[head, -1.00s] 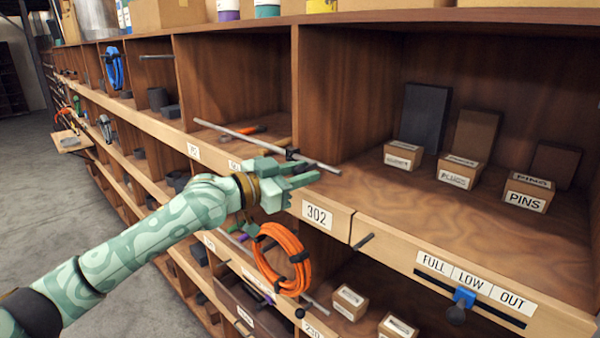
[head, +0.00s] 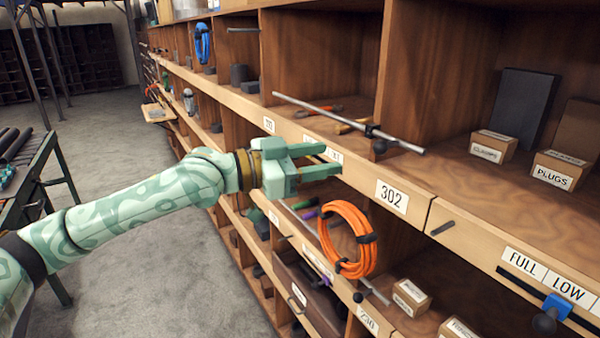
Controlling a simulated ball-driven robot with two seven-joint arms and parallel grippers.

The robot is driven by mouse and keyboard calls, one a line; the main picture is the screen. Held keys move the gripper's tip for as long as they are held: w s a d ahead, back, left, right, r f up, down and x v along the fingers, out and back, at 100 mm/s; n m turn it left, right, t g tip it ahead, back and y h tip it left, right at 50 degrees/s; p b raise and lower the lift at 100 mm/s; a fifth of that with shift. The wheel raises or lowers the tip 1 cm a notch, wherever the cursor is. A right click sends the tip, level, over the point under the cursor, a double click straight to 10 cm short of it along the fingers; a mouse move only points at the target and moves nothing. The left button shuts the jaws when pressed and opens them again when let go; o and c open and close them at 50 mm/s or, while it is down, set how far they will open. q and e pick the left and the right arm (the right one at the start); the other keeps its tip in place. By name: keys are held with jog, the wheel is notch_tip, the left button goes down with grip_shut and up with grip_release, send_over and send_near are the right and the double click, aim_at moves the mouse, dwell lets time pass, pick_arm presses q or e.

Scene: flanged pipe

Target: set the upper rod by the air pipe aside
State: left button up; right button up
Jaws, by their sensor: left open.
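The upper rod (head: 318,110) is a thin grey bar. It lies slanted along the front of the upper shelf, with a dark clamp and knob (head: 377,134) near its right end. A lower rod (head: 376,291) shows partly beside and behind an orange coiled hose (head: 347,238) on the shelf below. No separate air pipe can be made out with certainty. My left gripper (head: 331,162) is open and empty, its fingers pointing right, below the upper rod and apart from it in the picture. My right gripper is out of view.
Behind the upper rod lie tools with orange handles (head: 325,111). Small boxes (head: 493,146) stand in the right bay. A blue slider (head: 556,305) sits on the shelf edge. A green-framed bench (head: 40,165) stands at left; the floor (head: 150,205) between is clear.

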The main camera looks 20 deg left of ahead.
pick_arm(q)
jog(key=b+v, duration=0.1)
jog(key=v, duration=0.2)
jog(key=shift+s+a, duration=0.2)
dwell(0.3)
